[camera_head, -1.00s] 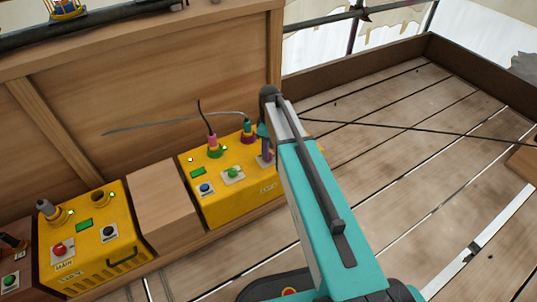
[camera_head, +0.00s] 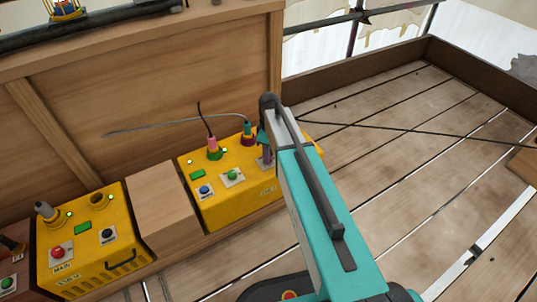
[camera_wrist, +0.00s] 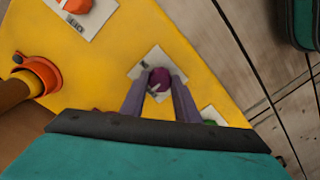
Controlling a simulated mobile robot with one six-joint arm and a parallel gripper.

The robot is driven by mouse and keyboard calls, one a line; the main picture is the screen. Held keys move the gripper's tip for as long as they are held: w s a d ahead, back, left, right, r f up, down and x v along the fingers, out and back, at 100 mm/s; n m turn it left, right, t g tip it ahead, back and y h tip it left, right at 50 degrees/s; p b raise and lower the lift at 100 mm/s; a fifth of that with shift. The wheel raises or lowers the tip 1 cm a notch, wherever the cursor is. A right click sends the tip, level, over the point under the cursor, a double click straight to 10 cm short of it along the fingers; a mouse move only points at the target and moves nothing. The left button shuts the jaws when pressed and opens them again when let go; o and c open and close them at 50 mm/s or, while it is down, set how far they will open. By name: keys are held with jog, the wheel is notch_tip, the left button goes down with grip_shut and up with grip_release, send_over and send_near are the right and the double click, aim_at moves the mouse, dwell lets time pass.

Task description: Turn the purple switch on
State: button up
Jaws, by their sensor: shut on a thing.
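The purple switch (camera_wrist: 160,77) is a round knob on a pale diamond-looking plate on top of a yellow box, in the wrist view. My gripper (camera_wrist: 158,86) has its two grey-purple fingers on either side of the knob, shut on it. In the head view my gripper (camera_head: 265,158) reaches down to the right part of the yellow box (camera_head: 240,200), and my arm hides the switch there. Whether the switch is on or off cannot be told.
The yellow box also carries a blue button (camera_head: 204,190), a green button (camera_head: 232,174), a pink plug (camera_head: 212,145) and a teal plug (camera_head: 248,130). A wooden block (camera_head: 163,210) and another yellow box (camera_head: 90,240) stand left. A wooden wall rises behind. Plank floor at right is mostly clear.

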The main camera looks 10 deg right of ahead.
jog(key=shift+r+m+p, duration=0.15)
jog(key=shift+m+p, duration=0.35)
jog(key=shift+p, duration=0.15)
jog(key=m+p, duration=0.2)
jog(key=p, duration=0.1)
jog(key=shift+r, duration=0.1)
jog(key=m+p, duration=0.5)
jog(key=shift+s+m+p, duration=0.1)
jog(key=shift+m+p, duration=0.2)
jog(key=shift+p, duration=0.05)
jog(key=m+p, duration=0.3)
jog(key=m, duration=0.2)
jog(key=shift+a+t, duration=0.1)
jog(key=shift+t, duration=0.2)
jog(key=shift+a+f+m+p, duration=0.15)
jog(key=shift+m+p, duration=1)
jog(key=shift+m, duration=1.15)
jog(key=shift+f, duration=0.1)
jog(key=o, duration=1)
jog(key=shift+o, duration=0.2)
